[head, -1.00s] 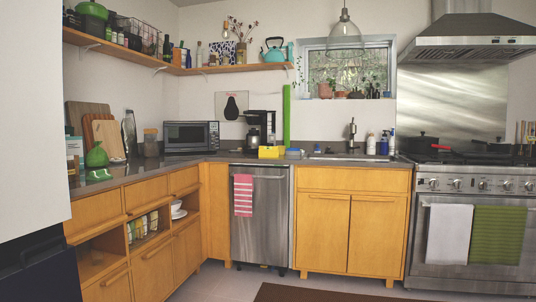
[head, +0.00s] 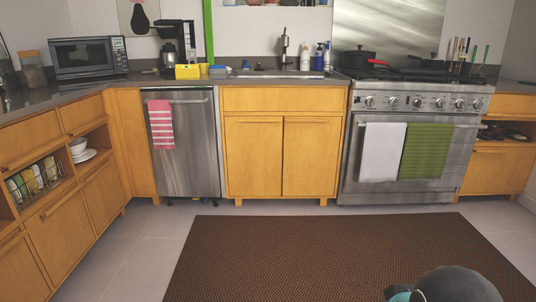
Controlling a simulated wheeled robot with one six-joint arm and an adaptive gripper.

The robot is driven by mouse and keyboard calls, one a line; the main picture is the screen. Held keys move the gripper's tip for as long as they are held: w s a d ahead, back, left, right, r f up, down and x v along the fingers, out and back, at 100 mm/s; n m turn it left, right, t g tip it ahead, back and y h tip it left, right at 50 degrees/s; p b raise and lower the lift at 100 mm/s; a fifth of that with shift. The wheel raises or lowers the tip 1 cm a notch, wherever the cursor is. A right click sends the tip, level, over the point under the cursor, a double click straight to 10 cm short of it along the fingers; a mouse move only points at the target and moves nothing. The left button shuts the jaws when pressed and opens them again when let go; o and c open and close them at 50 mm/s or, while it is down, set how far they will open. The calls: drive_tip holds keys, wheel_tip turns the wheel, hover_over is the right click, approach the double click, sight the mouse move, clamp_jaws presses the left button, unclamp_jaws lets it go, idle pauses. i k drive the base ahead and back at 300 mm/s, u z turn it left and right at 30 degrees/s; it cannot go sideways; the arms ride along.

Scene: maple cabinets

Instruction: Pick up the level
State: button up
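A tall, narrow bright green bar (head: 208,32) stands upright at the back of the counter, to the left of the sink. It looks like the level, though no vials or markings can be made out. Its upper part is cut off by the top edge of the head view, and its foot is close behind small items on the counter. My gripper is not in view. Only a rounded dark grey part with a teal cap, which looks like my arm, shows at the bottom right, far from the green bar.
The dishwasher (head: 184,145) and sink cabinet (head: 281,150) are below. A brown rug (head: 330,250) covers the floor, which is otherwise clear.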

sight(186, 69)
drive_tip(key=z, duration=0.05)
drive_tip(key=i, duration=1.85)
drive_tip(key=u, duration=0.7)
drive_tip(key=i, duration=1.7)
drive_tip(key=u, duration=1)
